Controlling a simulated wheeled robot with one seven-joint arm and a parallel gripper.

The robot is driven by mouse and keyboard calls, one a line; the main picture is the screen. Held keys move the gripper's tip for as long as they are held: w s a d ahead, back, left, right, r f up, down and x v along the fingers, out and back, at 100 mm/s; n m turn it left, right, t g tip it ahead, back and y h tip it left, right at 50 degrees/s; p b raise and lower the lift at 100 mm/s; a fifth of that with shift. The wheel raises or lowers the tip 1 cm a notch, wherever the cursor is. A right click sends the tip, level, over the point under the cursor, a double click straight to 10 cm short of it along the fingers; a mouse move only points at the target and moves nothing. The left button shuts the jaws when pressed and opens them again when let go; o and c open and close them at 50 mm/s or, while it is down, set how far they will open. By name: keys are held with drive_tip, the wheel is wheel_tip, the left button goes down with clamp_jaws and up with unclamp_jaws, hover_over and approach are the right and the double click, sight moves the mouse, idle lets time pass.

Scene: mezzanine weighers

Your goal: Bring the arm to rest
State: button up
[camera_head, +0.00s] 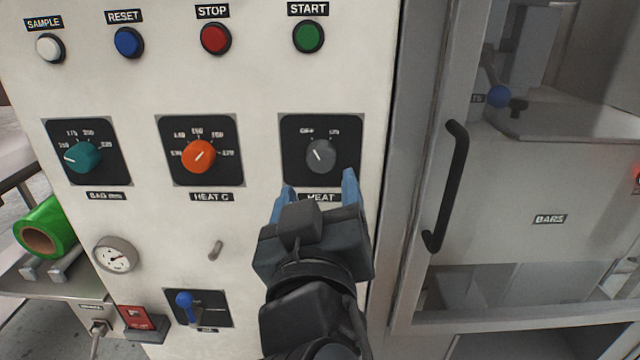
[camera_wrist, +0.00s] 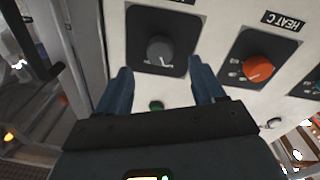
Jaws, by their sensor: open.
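My gripper (camera_head: 320,186) is in front of the control panel (camera_head: 250,95), just below the grey HEAT knob (camera_head: 321,155). Its two blue fingers are spread apart with nothing between them. In the wrist view the fingers of my gripper (camera_wrist: 160,88) point at the panel, and the grey knob (camera_wrist: 160,52) lies beyond and between their tips. I cannot tell for sure whether a fingertip touches the panel. The arm's end covers the panel's lower right part. The orange HEAT C knob (camera_head: 199,156) is to the left of my gripper.
Several push buttons, including the green START button (camera_head: 308,36), line the panel's top. A teal knob (camera_head: 83,157), a gauge (camera_head: 115,255) and a blue-tipped lever (camera_head: 186,303) are at left. A door with a black handle (camera_head: 446,186) stands close at right. A green roll (camera_head: 46,227) lies far left.

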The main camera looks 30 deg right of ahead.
drive_tip(key=shift+v, duration=0.8)
drive_tip(key=s+f+n+y, duration=0.3)
drive_tip(key=s+f+y, duration=0.15)
drive_tip(key=f, duration=0.45)
drive_tip(key=s+f+n+y, duration=0.35)
drive_tip(key=s+f, duration=0.25)
drive_tip(key=f, duration=0.4)
drive_tip(key=s+d+m+y, duration=0.1)
drive_tip(key=s+d+m, duration=0.1)
drive_tip(key=s, duration=0.8)
drive_tip(key=s+d+m+g, duration=0.1)
drive_tip(key=s+d+m, duration=0.1)
drive_tip(key=s, duration=0.7)
drive_tip(key=shift+s+d+y, duration=0.25)
drive_tip(key=shift+s+y, duration=0.1)
drive_tip(key=shift+y, duration=0.05)
drive_tip(key=shift+c, duration=0.4)
